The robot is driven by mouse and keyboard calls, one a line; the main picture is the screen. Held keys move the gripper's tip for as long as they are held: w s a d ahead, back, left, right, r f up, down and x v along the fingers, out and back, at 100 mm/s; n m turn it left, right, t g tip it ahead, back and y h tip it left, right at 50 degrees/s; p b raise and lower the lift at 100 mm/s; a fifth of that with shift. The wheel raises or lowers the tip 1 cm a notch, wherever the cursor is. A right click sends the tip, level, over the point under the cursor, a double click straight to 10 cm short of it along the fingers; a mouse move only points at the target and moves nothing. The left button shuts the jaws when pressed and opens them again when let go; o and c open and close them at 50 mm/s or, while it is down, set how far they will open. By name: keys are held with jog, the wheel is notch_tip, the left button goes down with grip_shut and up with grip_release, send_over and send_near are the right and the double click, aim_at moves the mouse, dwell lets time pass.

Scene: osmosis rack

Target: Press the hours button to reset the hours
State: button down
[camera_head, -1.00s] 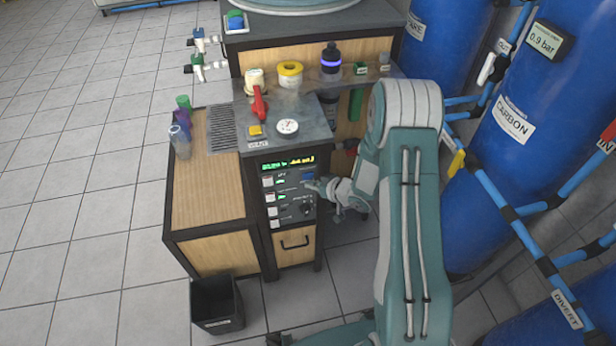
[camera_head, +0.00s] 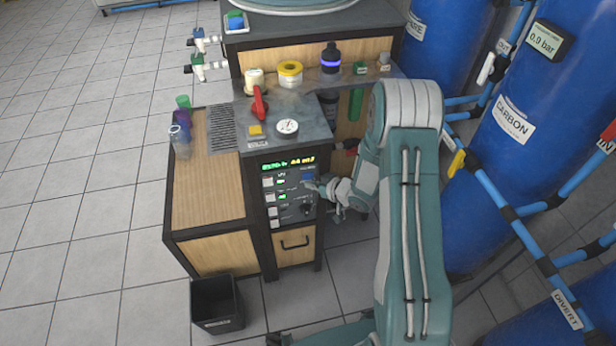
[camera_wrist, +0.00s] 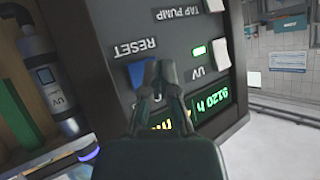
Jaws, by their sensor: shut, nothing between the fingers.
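The control panel (camera_head: 291,207) is the dark front face of the wooden cabinet, with a green and yellow lit display at its top. In the wrist view the picture is upside down, and the display (camera_wrist: 211,109) reads 9120 h in green. The blue button (camera_wrist: 139,73) beside the word RESET shows behind my fingertips; it also shows in the head view (camera_head: 308,177). My gripper (camera_wrist: 157,68) is shut and empty, with its tips over or against this button. I cannot tell whether they touch it. The tips hide part of the button.
A white UV switch (camera_wrist: 221,54) with a green light and a TAP PUMP switch (camera_wrist: 215,5) sit close by. A red lever (camera_head: 259,104) and a gauge (camera_head: 287,128) are on the cabinet top. A black bin (camera_head: 217,304) stands on the floor. Blue tanks (camera_head: 520,120) stand at right.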

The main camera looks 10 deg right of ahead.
jog(key=shift+w, duration=0.2)
jog(key=shift+w+r, duration=0.1)
jog(key=shift+w, duration=0.1)
jog(key=shift+w, duration=0.35)
dwell(0.8)
jog(key=shift+s, duration=0.75)
jog(key=shift+s, duration=2.5)
